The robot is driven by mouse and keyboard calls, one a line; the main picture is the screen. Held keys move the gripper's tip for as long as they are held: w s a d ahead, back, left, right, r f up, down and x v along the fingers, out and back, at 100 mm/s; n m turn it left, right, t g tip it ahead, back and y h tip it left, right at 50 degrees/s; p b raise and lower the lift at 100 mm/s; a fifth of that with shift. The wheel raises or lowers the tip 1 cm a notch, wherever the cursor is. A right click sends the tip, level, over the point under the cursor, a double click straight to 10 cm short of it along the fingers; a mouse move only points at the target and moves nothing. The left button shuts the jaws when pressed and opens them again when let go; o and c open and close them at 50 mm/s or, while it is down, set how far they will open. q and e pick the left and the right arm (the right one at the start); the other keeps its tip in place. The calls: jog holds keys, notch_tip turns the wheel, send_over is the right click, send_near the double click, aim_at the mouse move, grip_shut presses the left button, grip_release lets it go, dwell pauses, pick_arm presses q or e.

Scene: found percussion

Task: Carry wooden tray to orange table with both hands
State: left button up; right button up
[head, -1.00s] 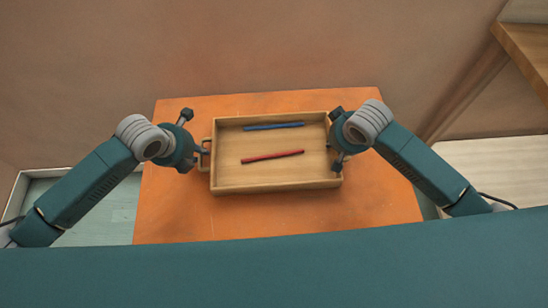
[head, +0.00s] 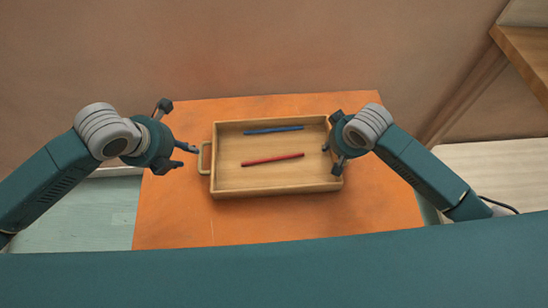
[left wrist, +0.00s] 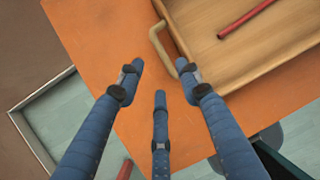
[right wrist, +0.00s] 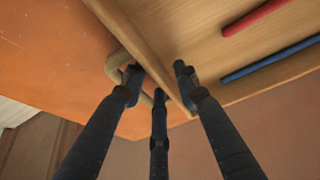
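The wooden tray (head: 277,190) rests on the orange table (head: 300,220), holding a blue stick (head: 274,130) and a red stick (head: 273,159). My left gripper (head: 183,146) is open and empty, left of the tray and apart from its left handle (head: 205,158). That handle also shows beyond the fingers in the left wrist view (left wrist: 158,40). My right gripper (head: 333,146) is at the tray's right end. In the right wrist view its fingers (right wrist: 158,75) are spread around the right handle (right wrist: 118,66) and tray edge; contact is unclear.
A wall stands behind the table. A wooden shelf or tabletop (head: 527,55) is at the upper right. Bare tabletop lies in front of the tray.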

jog(key=shift+s+r, duration=0.1)
jog(key=shift+r, duration=0.1)
pick_arm(q)
jog(key=shift+v, duration=1.1)
pick_arm(e)
jog(key=v, duration=1.1)
jog(key=shift+r, duration=0.25)
jog(key=shift+s+f, duration=0.1)
jog(key=shift+s, duration=0.15)
